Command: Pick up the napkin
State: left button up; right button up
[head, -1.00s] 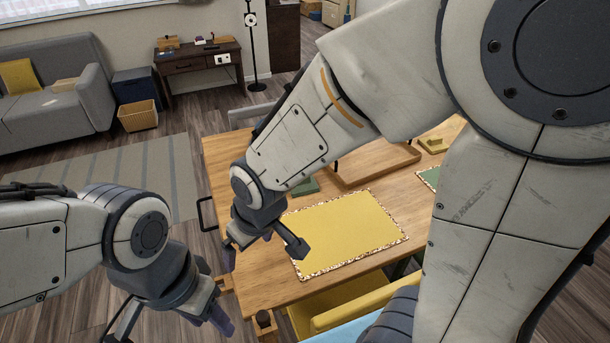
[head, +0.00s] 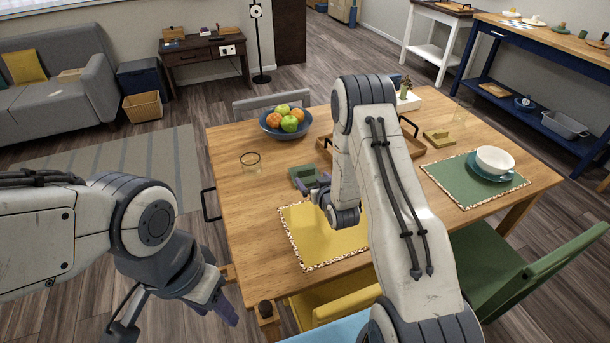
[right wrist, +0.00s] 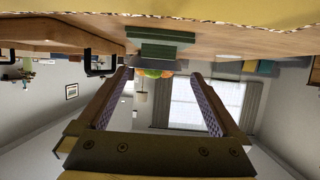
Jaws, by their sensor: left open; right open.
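A folded green cloth, which looks like a napkin (head: 301,176), lies on the wooden table just behind the yellow placemat (head: 292,228). It also shows in the right wrist view (right wrist: 160,47), straight ahead between the fingers, with the picture upside down. My right gripper (head: 316,188) is open and low over the back edge of the yellow placemat, close to the green napkin. Its fingers (right wrist: 160,75) are empty and apart from the cloth. A second folded cloth, olive yellow (head: 438,138), lies farther right. My left gripper (head: 178,317) is open and empty, left of the table.
A fruit bowl (head: 272,128), a glass (head: 250,161) and a wooden tray (head: 412,150) stand on the table (head: 233,200). A green placemat (head: 455,187) with a white bowl (head: 495,160) lies at right. Yellow and green chairs (head: 510,275) stand at the front.

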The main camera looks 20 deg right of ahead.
aim_at(306, 170)
jog(key=shift+p+x, duration=0.65)
jog(key=shift+x, duration=3)
jog(key=shift+d+r, duration=0.1)
jog(key=shift+d, duration=0.05)
jog(key=c, duration=1.3)
